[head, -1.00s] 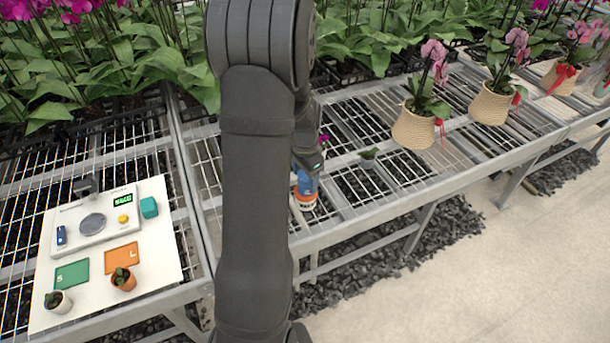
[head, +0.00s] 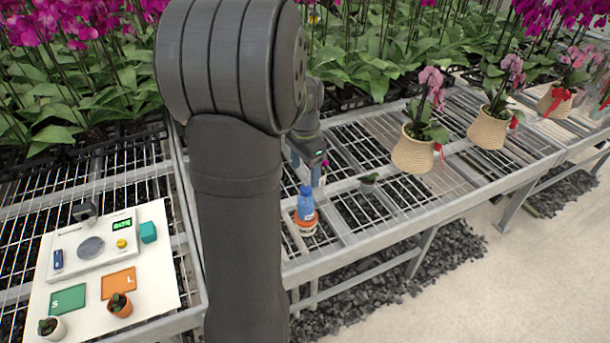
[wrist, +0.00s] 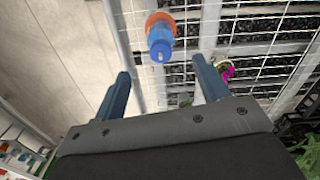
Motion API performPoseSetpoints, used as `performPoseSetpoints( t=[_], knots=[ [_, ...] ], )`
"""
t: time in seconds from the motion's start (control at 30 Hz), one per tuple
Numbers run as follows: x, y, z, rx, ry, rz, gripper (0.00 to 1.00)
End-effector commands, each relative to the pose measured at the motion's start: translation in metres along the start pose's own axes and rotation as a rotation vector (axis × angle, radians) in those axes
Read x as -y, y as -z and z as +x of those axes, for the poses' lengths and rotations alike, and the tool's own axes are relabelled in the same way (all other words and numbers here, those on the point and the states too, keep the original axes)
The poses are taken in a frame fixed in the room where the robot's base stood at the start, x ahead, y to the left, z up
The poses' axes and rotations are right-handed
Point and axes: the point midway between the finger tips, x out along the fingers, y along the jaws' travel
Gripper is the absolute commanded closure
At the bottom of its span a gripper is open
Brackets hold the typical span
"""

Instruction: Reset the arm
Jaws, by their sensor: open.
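My gripper (wrist: 160,86) is open, its two blue fingers apart with nothing between them in the wrist view. In the head view my gripper (head: 306,170) is partly hidden behind my own arm, above the wire bench. A blue bottle (head: 305,203) stands upright in an orange-rimmed pot or ring (head: 306,222) on the bench, just below my gripper. The blue bottle (wrist: 160,42) also shows beyond the fingertips in the wrist view, apart from them.
A white board (head: 150,290) at left bears a scale (head: 91,247), a green S card (head: 68,299), an orange L card (head: 118,283) and two small potted plants. Dense orchids fill the back.

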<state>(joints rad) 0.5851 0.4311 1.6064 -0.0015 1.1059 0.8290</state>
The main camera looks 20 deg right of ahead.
Motion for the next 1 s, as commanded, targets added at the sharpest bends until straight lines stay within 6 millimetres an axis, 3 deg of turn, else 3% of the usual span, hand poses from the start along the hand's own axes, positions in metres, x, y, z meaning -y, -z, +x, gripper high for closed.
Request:
performPoseSetpoints(
  t=[0.3,0.47,1.0],
  knots=[
    [0.0,0.0,0.002,0.0,0.0,0.0,0.32],
    [-0.001,0.0,0.017,0.003,-0.003,0.0,0.32],
    [-0.001,-0.001,0.121,0.003,-0.003,0.0,0.32]
  ],
)
